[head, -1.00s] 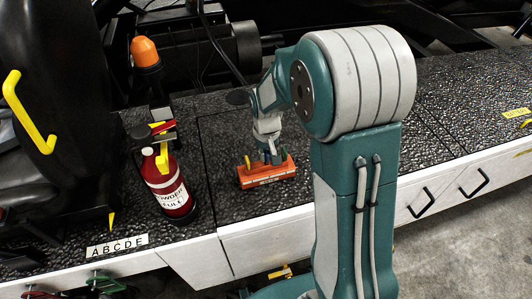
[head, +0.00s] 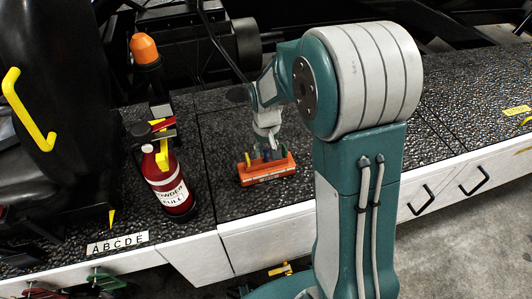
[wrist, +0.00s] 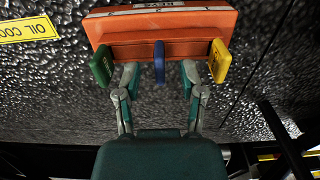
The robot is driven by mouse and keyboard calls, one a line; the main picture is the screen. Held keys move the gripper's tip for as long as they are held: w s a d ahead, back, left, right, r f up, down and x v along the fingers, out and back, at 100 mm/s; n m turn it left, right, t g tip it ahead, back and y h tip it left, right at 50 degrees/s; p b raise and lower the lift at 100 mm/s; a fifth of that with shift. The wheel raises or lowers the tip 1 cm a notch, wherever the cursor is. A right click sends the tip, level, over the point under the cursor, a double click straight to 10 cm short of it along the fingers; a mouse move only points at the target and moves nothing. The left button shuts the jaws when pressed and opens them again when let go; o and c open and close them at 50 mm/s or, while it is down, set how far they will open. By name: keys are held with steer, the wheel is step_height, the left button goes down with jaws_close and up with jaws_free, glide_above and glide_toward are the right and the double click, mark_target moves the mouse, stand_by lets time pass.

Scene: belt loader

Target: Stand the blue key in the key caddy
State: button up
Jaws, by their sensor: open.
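The orange key caddy (head: 270,175) sits on the dark textured deck in the head view. It shows at the top of the wrist view (wrist: 140,29). The blue key (wrist: 159,62) stands in the middle of the caddy, between a green key (wrist: 101,66) and a yellow key (wrist: 220,60). My gripper (wrist: 160,74) is open, with one finger on each side of the blue key and a visible gap to it on both sides. In the head view my gripper (head: 268,150) is just above and behind the caddy. The key's lower end is hidden.
A red fire extinguisher (head: 170,185) stands left of the caddy. An orange beacon (head: 145,51) and a black seat with a yellow handle (head: 25,112) are farther left. The deck right of the caddy is mostly clear; its white front edge (head: 270,232) is close in front.

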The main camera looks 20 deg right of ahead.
mark_target(266, 151)
step_height(266, 151, up, 10)
stand_by(0.3)
steer(key=shift+r, duration=0.1)
stand_by(0.3)
steer(key=s+r+t, duration=0.2)
steer(key=s+r, duration=0.2)
steer(key=s, duration=0.6)
steer(key=s+r+t, duration=0.3)
steer(key=s+r, duration=0.2)
steer(key=s, duration=0.6)
steer(key=shift+t, duration=0.3)
steer(key=shift+r, duration=0.1)
stand_by(0.4)
